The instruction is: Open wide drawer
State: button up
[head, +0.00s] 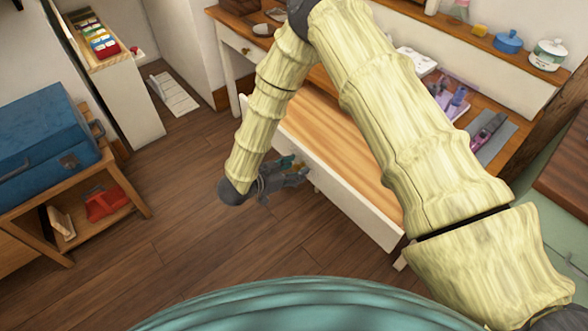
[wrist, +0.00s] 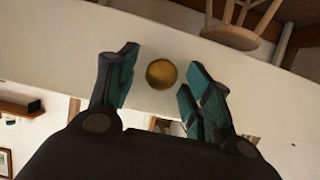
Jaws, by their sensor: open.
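The wide drawer (head: 352,188) has a white front and stands pulled out from the desk, with its bare wooden inside showing. My gripper (head: 292,172) is at the outer side of the drawer front, low beside it. In the wrist view my gripper (wrist: 158,76) is open, with one finger on each side of a round brass knob (wrist: 161,74) on the pale drawer front (wrist: 75,48). Gaps show between the knob and both fingers. My arm hides part of the drawer and desk in the head view.
The desk (head: 514,95) carries small items and a blue pot (head: 508,42). A blue case (head: 45,145) sits on a low wooden shelf at the left. A wooden stool (wrist: 238,28) shows in the wrist view. Wooden floor (head: 175,215) is clear between shelf and drawer.

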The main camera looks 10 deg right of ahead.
jog(key=v, duration=1.2)
jog(key=shift+d+f, duration=0.1)
jog(key=shift+f, duration=0.05)
jog(key=s+d+f+n+y+p, duration=0.1)
jog(key=s+d+f+n+y, duration=0.25)
jog(key=d+f, duration=0.3)
jog(key=s+d+f+n+y+p, duration=0.1)
jog(key=s+d+f+n+y, duration=0.3)
jog(key=f, duration=0.3)
jog(key=s+d+f+n+g+y, duration=0.1)
jog(key=s+d+n+g+y, duration=0.1)
jog(key=s, duration=0.9)
jog(key=s+d+f+n+g+y, duration=0.1)
jog(key=s+d+g, duration=0.3)
jog(key=s, duration=0.8)
jog(key=shift+d+n+y+p, duration=0.4)
jog(key=shift+d+n+y, duration=0.35)
jog(key=shift+d, duration=0.35)
jog(key=shift+f, duration=0.1)
